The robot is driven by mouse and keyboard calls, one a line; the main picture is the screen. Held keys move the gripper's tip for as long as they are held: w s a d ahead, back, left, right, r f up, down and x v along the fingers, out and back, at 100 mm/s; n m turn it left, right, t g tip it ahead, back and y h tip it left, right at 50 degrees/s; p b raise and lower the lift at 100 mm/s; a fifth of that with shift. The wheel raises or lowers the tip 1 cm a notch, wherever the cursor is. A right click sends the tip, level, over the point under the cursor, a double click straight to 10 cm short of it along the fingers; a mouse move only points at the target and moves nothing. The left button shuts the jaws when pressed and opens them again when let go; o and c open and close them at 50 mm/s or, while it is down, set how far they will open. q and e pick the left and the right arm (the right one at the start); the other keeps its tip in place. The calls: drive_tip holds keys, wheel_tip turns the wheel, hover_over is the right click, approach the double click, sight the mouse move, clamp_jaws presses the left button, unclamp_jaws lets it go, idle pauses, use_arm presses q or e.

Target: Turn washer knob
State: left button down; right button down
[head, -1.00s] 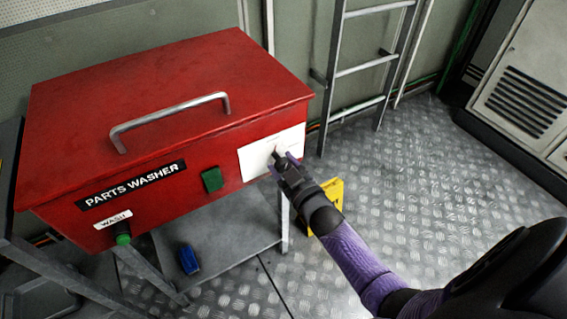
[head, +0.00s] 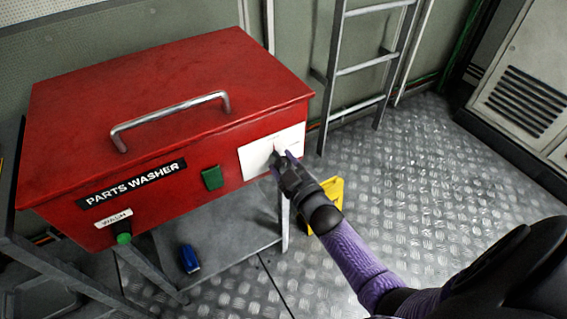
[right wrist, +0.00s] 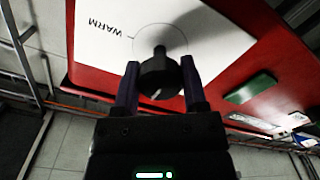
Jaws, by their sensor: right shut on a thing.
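The red parts washer (head: 180,100) stands on a metal stand at the left of the head view. A white plate (head: 256,156) is on the right of its front face. In the right wrist view the plate (right wrist: 200,25) carries a printed circle and the word WARM. The black knob (right wrist: 160,76), with a pale pointer line, sits on this plate. My right gripper (head: 278,160) is at the plate and mostly hides the knob in the head view. In the wrist view its two fingers (right wrist: 160,88) are on either side of the knob, shut on it. My left gripper is not in view.
A green square (head: 212,179) and a green WASH button (head: 123,238) are on the washer front. A bar handle (head: 170,119) is on the lid. A blue object (head: 190,259) lies on the lower shelf. A yellow object (head: 333,190) stands behind my right wrist. Open floor lies right.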

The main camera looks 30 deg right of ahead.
drive_tip(key=shift+c, duration=1.2)
unclamp_jaws()
drive_tip(key=shift+o, duration=0.5)
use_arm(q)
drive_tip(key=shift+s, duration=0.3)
use_arm(e)
drive_tip(key=shift+s, duration=0.1)
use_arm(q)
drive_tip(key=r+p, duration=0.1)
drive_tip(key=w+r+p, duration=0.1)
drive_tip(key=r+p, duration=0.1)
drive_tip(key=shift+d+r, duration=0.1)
use_arm(e)
drive_tip(key=s, duration=0.9)
drive_tip(key=shift+s+a, duration=0.15)
drive_tip(key=shift+s, duration=0.2)
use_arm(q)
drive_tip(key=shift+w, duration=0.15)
